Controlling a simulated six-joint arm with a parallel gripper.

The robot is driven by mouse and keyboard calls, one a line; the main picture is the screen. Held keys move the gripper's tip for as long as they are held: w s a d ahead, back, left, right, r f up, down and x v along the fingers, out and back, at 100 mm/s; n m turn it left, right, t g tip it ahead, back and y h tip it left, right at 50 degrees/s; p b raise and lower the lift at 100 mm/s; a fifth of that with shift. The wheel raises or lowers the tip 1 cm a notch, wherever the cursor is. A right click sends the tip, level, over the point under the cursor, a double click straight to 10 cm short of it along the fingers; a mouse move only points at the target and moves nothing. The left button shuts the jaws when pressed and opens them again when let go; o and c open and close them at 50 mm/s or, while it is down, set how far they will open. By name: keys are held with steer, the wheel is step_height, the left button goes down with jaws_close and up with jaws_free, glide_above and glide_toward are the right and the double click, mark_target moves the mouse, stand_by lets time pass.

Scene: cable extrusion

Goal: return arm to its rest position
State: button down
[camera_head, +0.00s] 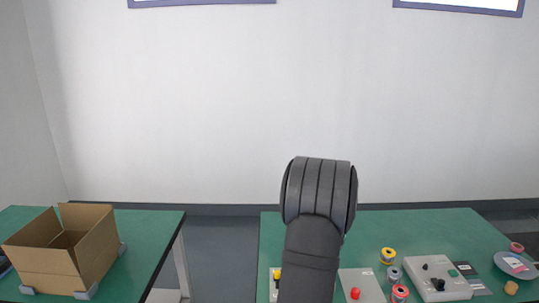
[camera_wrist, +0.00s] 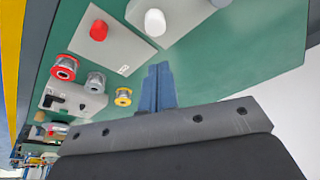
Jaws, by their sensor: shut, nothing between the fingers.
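My gripper (camera_wrist: 160,72) shows in the wrist view as two blue fingers pressed together with nothing between them. It is above the green table (camera_wrist: 220,55) and apart from everything on it. In the head view my grey arm rises in front of the right-hand green table (camera_head: 450,228), and the gripper is hidden there.
The right table holds a red-button box (camera_head: 362,285), a grey control box (camera_head: 437,278), yellow (camera_head: 388,255), grey (camera_head: 394,273) and red (camera_head: 400,293) spools, and a round plate (camera_head: 516,265). A cardboard box (camera_head: 95,245) stands on the left table. A floor gap separates the tables.

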step_height(320, 180, down, 7)
steer(key=shift+f, duration=0.1)
stand_by(0.6)
step_height(320, 180, up, 9)
steer(key=shift+f, duration=0.2)
stand_by(1.1)
steer(key=shift+f, duration=0.1)
